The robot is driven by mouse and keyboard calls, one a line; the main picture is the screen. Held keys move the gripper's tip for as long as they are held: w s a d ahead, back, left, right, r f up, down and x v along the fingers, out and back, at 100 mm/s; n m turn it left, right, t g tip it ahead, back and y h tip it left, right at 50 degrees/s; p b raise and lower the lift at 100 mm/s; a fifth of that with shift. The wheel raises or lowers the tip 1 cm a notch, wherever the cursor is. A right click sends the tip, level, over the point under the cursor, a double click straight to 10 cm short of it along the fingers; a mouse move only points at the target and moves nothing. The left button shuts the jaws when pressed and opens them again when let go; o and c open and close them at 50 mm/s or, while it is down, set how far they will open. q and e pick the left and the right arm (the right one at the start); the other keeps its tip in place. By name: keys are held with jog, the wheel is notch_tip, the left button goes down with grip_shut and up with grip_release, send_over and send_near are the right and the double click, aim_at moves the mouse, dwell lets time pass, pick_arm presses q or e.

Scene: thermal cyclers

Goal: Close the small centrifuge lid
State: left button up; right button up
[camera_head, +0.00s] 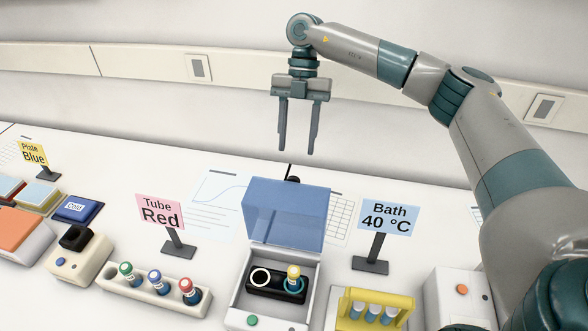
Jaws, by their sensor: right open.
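The small centrifuge (267,316) stands at the front middle of the table, a white box with a green button. Its blue see-through lid (285,212) is raised, standing up at the back of the box. My left gripper is not in view.
A "Tube Red" sign (161,212) and a rack of capped tubes (152,290) stand left. A "Bath 40 °C" sign (389,218) and a yellow tube holder (373,310) stand right. Papers lie behind the centrifuge. A wall runs along the back.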

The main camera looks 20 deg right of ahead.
jog(key=shift+p+x, duration=1.25)
jog(key=shift+x, duration=3.25)
grip_shut()
